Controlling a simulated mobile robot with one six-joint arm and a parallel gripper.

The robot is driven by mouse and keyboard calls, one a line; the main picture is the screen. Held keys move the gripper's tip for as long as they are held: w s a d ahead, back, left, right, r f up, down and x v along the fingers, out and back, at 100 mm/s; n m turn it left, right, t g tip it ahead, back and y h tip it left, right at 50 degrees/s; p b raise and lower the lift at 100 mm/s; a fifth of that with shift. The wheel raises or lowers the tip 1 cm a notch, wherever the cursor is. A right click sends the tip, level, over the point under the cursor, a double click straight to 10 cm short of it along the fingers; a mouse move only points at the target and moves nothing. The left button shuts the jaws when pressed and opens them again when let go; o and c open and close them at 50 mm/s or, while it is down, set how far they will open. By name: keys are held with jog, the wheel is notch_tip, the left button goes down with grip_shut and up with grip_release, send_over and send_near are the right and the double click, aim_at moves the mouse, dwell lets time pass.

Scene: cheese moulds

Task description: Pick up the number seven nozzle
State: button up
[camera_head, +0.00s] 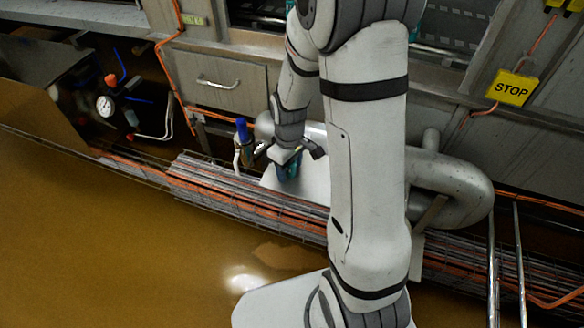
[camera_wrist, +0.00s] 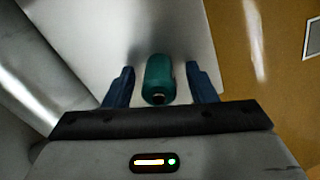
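A teal-green cylindrical piece (camera_wrist: 159,77), which appears to be the nozzle, lies or stands on a pale plate (camera_wrist: 88,38). No number is legible on it. In the wrist view my gripper (camera_wrist: 160,70) has its two dark blue fingers on either side of the piece. A gap shows on both sides, so the fingers are open and not touching it. In the head view my gripper (camera_head: 287,158) is low over the pale plate (camera_head: 313,184), with dark teal at its end. I cannot separate finger from nozzle there.
A bundle of grey and orange cables (camera_head: 215,190) runs in front of the plate. A thick metal pipe (camera_head: 462,185) bends at the right. A blue-topped fitting (camera_head: 242,130) stands just left of my gripper. A drawer cabinet (camera_head: 228,90) is behind. The brown floor (camera_head: 130,240) is open.

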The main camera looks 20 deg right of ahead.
jog(key=c, duration=1)
